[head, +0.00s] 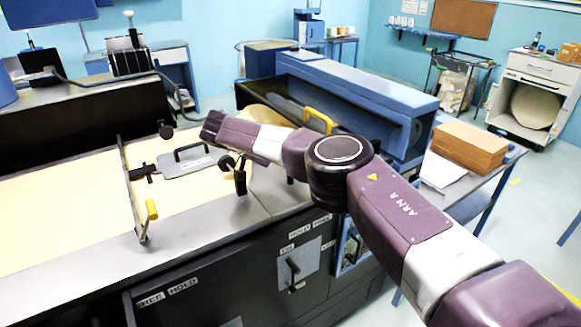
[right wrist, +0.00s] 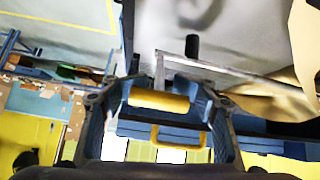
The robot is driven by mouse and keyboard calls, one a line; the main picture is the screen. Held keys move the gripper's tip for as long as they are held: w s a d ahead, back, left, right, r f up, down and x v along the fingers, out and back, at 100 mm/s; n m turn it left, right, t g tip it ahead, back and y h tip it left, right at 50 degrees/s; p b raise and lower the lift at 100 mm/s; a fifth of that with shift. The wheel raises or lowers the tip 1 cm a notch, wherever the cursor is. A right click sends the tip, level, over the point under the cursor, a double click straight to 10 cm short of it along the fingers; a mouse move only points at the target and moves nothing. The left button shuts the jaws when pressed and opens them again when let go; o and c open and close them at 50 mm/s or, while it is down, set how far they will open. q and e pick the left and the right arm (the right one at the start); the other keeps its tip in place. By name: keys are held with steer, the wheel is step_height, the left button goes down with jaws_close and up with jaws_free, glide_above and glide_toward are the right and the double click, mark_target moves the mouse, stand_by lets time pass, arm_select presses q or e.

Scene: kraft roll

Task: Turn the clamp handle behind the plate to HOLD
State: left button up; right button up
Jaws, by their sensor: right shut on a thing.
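In the right wrist view, a yellow bar-shaped grip (right wrist: 160,101) lies between the fingers of my right gripper (right wrist: 165,103), which is shut on it. I cannot tell for sure whether this grip is the clamp handle. In the head view my right arm reaches left over the machine, and its fingers cannot be made out. A grey panel (head: 312,263) with a black lever stands on the dark front, beside small labels. FREE and HOLD labels (head: 166,292) sit further left. A grey plate (head: 193,163) with a black handle lies on the cream sheet. My left gripper is not in view.
A metal bar with a yellow-ended lever (head: 151,209) crosses the cream sheet (head: 60,215). A long blue housing (head: 365,95) with a yellow handle (head: 318,121) stands behind my right arm. Brown boxes (head: 468,147) lie on a side table. Open floor is at the right.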

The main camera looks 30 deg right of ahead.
steer(key=shift+a, duration=0.15)
steer(key=o, duration=1.3)
steer(key=shift+c, duration=0.2)
steer(key=o, duration=0.7)
steer(key=shift+a+r, duration=0.15)
steer(key=shift+a, duration=0.05)
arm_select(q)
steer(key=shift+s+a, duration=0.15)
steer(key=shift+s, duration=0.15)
arm_select(e)
steer(key=shift+d, duration=0.1)
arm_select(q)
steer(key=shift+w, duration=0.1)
arm_select(e)
steer(key=v, duration=1.2)
steer(key=shift+s+f, duration=0.1)
steer(key=shift+f, duration=0.15)
